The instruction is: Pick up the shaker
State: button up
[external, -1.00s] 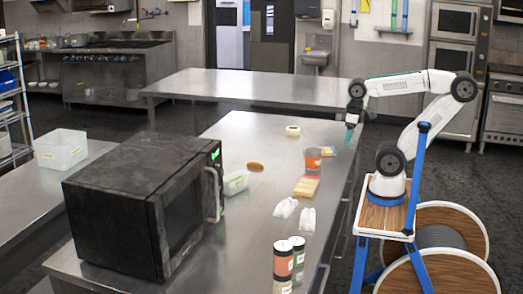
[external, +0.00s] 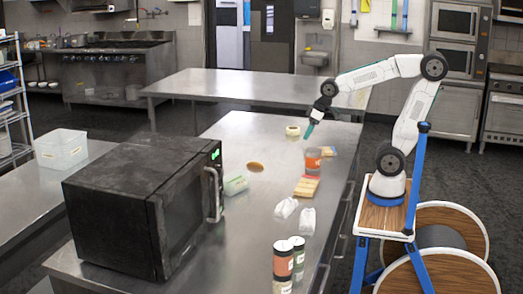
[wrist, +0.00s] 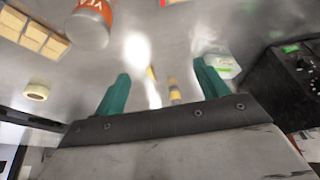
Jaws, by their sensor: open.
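Two tall cylinders with pale tops, one with a reddish-brown label (external: 283,263) and one dark green (external: 298,262), stand upright near the front of the steel counter. They look like shakers, but I cannot tell which one the task names. The can also shows there (wrist: 93,22), outside the fingers.
A black microwave (external: 128,213) fills the counter's left side. A clear container (external: 235,185), a brown disc (external: 255,166), two white objects (external: 285,208), wooden pieces (external: 306,187) and a tape roll (external: 293,131) lie around. The counter's far left part is clear.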

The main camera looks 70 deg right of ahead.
jog(key=w+f+t, duration=0.3)
jog(key=w+f, duration=0.1)
jog(key=w, duration=0.9)
jog(key=w+a+f+t, duration=0.1)
jog(key=w+f+t, duration=0.2)
jog(key=w, duration=0.9)
jog(key=w+a+f+t, duration=0.1)
jog(key=w+f, duration=0.5)
jog(key=w, duration=0.7)
jog(key=shift+w+a+f+m+t+h, duration=0.2)
jog(key=shift+w+f+m+t+h, duration=0.15)
jog(key=shift+t, duration=0.55)
jog(key=x, duration=0.8)
jog(key=shift+s+d+f, duration=0.1)
jog(key=shift+f, duration=0.2)
jog(key=c, duration=1.2)
